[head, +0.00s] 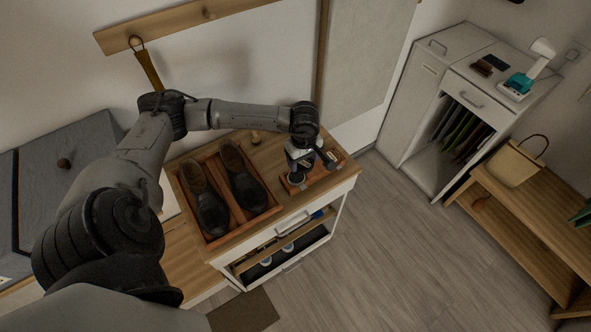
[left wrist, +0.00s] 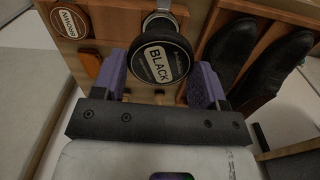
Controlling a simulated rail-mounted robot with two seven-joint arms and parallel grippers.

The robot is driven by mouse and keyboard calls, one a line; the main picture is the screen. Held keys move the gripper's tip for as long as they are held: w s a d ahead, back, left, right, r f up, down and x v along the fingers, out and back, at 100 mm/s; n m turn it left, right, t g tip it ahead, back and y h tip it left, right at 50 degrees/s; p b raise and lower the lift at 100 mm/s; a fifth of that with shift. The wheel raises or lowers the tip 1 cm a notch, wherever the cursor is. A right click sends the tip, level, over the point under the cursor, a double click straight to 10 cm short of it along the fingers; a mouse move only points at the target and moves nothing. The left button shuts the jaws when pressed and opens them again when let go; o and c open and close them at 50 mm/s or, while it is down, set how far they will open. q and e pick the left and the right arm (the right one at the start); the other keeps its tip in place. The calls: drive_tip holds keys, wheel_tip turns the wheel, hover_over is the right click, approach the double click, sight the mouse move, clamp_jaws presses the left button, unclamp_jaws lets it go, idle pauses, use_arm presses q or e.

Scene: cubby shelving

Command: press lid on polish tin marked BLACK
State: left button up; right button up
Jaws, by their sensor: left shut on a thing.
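In the left wrist view, a black round lid with a pale label reading BLACK (left wrist: 157,64) sits between the purple fingertips of my left gripper (left wrist: 160,80). The gripper is shut on its sides. A silvery metal piece (left wrist: 163,22) shows just behind the lid's edge; I cannot tell whether lid and tin touch, and the tin's body is mostly hidden. In the head view my left gripper (head: 300,162) is low over the small wooden tray (head: 318,179) at the right of the cabinet top. My right gripper is not in view.
A brown-labelled round tin or lid (left wrist: 70,22) lies nearby, its lettering upside down. Dark shoes (head: 243,177) stand in a larger wooden tray (head: 238,239) left of the gripper. A small wooden knob-like item (head: 256,138) stands at the back. The floor (head: 380,250) ahead is clear.

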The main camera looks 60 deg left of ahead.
sight(296, 176)
use_arm(q)
drive_tip(key=shift+n, duration=0.7)
drive_tip(key=a+f, duration=0.1)
drive_tip(key=f, duration=0.1)
drive_tip(key=a+f+b, duration=0.1)
drive_tip(key=a, duration=0.1)
drive_tip(key=shift+s+a+f+b, duration=0.1)
drive_tip(key=shift+s+f+b, duration=0.2)
drive_tip(key=shift+s+f, duration=0.05)
drive_tip(key=shift+f+b, duration=0.85)
drive_tip(key=shift+f, duration=0.8)
drive_tip(key=shift+f+b, duration=0.6)
drive_tip(key=shift+f, duration=0.2)
drive_tip(key=shift+f+b, duration=0.55)
drive_tip(key=shift+f, duration=0.1)
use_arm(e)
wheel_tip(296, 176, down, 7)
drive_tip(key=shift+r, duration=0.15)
use_arm(q)
drive_tip(key=shift+b, duration=0.35)
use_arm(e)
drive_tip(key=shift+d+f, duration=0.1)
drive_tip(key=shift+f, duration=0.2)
use_arm(q)
drive_tip(key=shift+f, duration=0.1)
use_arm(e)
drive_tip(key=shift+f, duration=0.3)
